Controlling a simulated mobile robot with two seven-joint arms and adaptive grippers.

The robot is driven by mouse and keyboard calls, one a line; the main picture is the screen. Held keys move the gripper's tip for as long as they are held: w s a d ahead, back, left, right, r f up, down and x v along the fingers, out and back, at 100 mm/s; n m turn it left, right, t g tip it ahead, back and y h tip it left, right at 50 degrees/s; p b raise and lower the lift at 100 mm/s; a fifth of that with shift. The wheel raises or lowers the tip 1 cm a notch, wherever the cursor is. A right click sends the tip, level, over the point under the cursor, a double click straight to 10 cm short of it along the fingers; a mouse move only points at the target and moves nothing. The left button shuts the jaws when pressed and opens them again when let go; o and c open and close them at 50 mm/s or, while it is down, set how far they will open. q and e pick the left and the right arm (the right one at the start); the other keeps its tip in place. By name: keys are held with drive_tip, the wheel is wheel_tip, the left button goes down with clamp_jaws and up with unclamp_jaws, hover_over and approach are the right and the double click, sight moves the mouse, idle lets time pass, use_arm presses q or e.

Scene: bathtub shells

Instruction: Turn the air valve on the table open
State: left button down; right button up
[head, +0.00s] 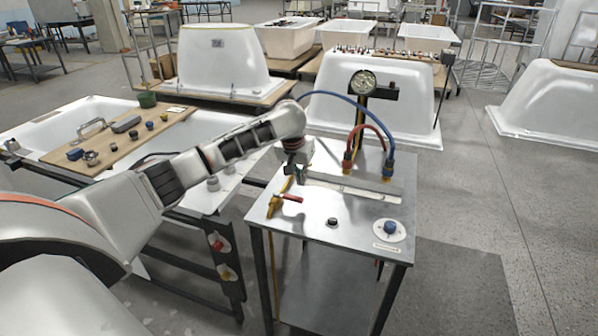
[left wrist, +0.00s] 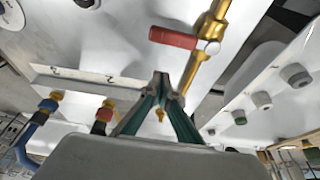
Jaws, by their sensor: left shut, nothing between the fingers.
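The air valve has a red lever handle (head: 290,198) on a brass pipe (head: 274,205) at the left edge of the metal table (head: 345,250). The handle sticks out to the right, across the pipe. In the left wrist view the red handle (left wrist: 172,38) and brass pipe (left wrist: 195,65) lie beyond the fingertips. My left gripper (head: 290,180) is above the table's left side, just behind the handle in the head view. In the left wrist view its fingers (left wrist: 162,82) meet at the tips, empty and apart from the handle. My right gripper is out of view.
Blue and red hoses (head: 388,140) connect at the table's back, near a gauge (head: 363,83) on a post. A black button (head: 332,221) and a blue knob (head: 390,227) sit at the front. A workbench board (head: 125,140) with parts stands left. Floor right is clear.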

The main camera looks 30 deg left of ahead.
sight(288, 197)
use_arm(q)
drive_tip(key=shift+w+f, duration=0.2)
drive_tip(key=shift+f, duration=0.75)
drive_tip(key=shift+s+d, duration=0.1)
drive_tip(key=shift+s, duration=0.7)
drive_tip(key=shift+s+r, duration=0.1)
drive_tip(key=shift+s, duration=0.25)
drive_tip(key=shift+s+d+p, duration=0.2)
drive_tip(key=shift+s+p, duration=0.1)
drive_tip(key=shift+s, duration=0.4)
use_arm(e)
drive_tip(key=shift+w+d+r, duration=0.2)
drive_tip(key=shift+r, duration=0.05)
use_arm(q)
drive_tip(key=shift+s, duration=0.1)
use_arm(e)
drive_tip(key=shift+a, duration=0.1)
